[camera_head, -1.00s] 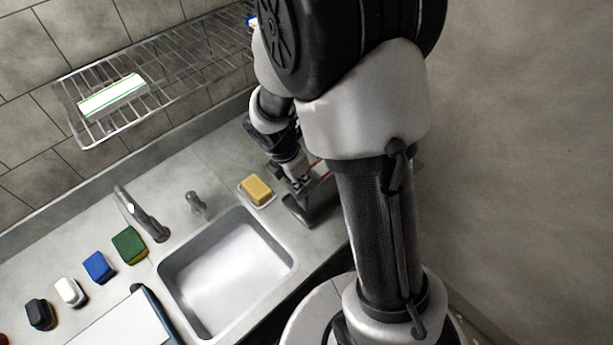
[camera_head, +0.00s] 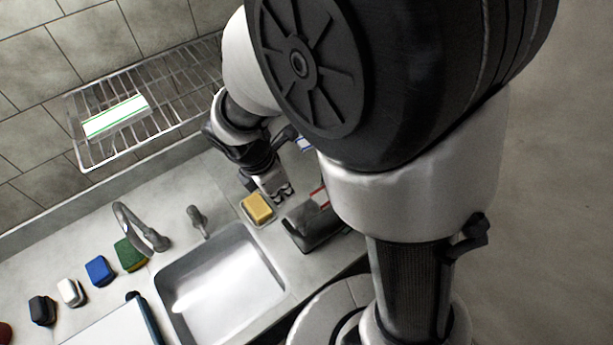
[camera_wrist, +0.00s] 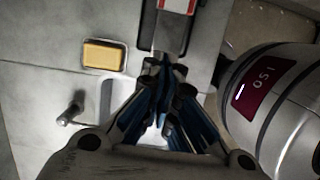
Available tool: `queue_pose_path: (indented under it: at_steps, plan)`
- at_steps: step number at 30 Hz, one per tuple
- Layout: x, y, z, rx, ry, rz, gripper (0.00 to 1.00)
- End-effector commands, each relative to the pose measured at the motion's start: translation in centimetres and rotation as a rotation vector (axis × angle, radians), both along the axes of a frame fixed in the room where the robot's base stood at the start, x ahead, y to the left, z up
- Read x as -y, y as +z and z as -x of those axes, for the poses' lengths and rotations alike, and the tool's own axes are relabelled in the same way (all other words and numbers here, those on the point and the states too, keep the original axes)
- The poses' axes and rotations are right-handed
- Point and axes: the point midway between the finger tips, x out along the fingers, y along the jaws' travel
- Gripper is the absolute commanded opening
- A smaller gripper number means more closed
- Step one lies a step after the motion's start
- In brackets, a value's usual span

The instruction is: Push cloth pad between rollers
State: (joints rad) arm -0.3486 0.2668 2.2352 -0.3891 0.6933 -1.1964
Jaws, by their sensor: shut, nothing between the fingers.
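A dark grey device (camera_head: 312,232) stands on the counter right of the sink; its rollers cannot be made out. A cloth pad with red and white (camera_head: 320,195) is at its far side, mostly hidden by my arm. In the wrist view, the red and white pad (camera_wrist: 178,6) shows at the top edge, at the end of the dark device (camera_wrist: 172,38). My gripper (camera_head: 283,193) is shut and empty, above the counter between the yellow sponge and the device. In the wrist view, my gripper's fingertips (camera_wrist: 165,70) overlap the device's near end; contact cannot be told.
The yellow sponge (camera_head: 257,207) lies in a dish left of my gripper. The sink (camera_head: 225,290), faucet (camera_head: 140,228) and several sponges are further left. A wire rack (camera_head: 160,85) on the wall holds a green-striped cloth (camera_head: 115,117). A blue-striped item (camera_head: 305,145) is behind my arm.

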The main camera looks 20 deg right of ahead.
Motion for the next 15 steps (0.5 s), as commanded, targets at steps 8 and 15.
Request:
queue_pose_path:
  at_steps: [8, 15]
  plan:
    - [1.2, -5.2, -0.2, -0.006, 0.0, 0.002, 0.0]
    - [2.3, -10.1, -0.5, -0.005, -0.001, 0.0, 0.0]
